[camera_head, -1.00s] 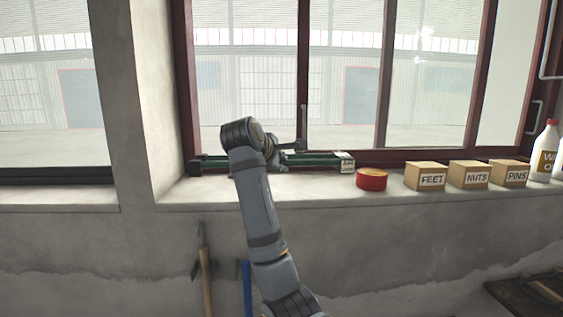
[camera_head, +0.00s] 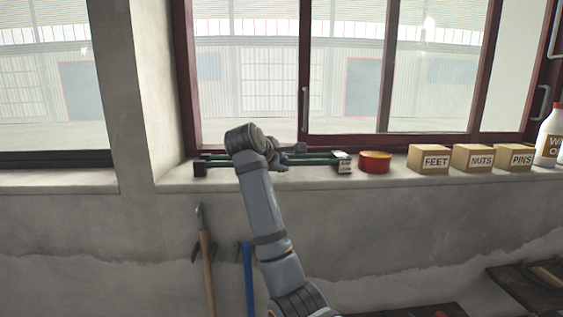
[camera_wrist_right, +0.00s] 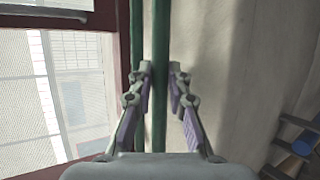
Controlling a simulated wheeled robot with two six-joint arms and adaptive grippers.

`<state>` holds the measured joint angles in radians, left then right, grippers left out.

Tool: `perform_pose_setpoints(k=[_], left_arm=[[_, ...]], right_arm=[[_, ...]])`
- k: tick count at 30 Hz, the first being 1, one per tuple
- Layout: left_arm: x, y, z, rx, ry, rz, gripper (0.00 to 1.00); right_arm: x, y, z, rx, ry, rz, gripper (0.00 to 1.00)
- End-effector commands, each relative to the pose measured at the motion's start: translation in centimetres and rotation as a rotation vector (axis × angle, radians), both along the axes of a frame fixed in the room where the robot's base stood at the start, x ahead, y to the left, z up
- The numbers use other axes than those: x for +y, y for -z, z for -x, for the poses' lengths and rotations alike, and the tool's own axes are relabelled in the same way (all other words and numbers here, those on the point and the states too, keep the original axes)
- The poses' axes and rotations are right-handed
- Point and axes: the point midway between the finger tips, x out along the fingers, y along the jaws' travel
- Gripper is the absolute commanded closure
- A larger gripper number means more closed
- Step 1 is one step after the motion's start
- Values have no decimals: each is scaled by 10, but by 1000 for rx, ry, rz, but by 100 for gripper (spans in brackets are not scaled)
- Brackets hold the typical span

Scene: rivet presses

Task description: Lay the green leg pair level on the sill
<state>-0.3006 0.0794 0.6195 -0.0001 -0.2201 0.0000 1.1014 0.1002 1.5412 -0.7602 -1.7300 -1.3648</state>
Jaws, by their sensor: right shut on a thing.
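The green leg pair (camera_head: 317,159) is two long green tubes with dark end pieces at the left and a pale lettered block at the right end. It lies lengthwise along the grey sill (camera_head: 400,181), close to the window frame, and looks about level. I cannot tell whether its whole underside touches the sill. My right gripper (camera_wrist_right: 163,68) is shut on one green tube (camera_wrist_right: 160,30); the other tube runs beside it, outside the fingers. In the head view my right wrist hides part of the pair. My left gripper is not in view.
A red round tin (camera_head: 375,163) stands just right of the pair's end. Boxes marked FEET (camera_head: 428,159), NUTS (camera_head: 480,158) and PINS (camera_head: 514,157) and a white bottle (camera_head: 550,138) follow. The dark red window frame (camera_head: 305,70) rises behind. Tools hang below the sill.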

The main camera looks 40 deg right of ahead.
Motion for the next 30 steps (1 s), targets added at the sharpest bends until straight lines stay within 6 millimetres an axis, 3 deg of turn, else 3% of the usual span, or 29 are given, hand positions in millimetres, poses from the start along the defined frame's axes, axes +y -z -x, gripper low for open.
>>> perform_pose_setpoints(k=[6,7,12,23,30], left_arm=[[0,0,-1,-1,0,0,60],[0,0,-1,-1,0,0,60],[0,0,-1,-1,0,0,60],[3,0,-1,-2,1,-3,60],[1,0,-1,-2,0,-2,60]], right_arm=[[0,-1,0,-3,0,1,100],[0,-1,0,-3,0,1,79],[0,-1,0,-2,0,1,57],[4,-1,2,0,-2,-2,57],[42,-24,26,-5,-4,-4,57]])
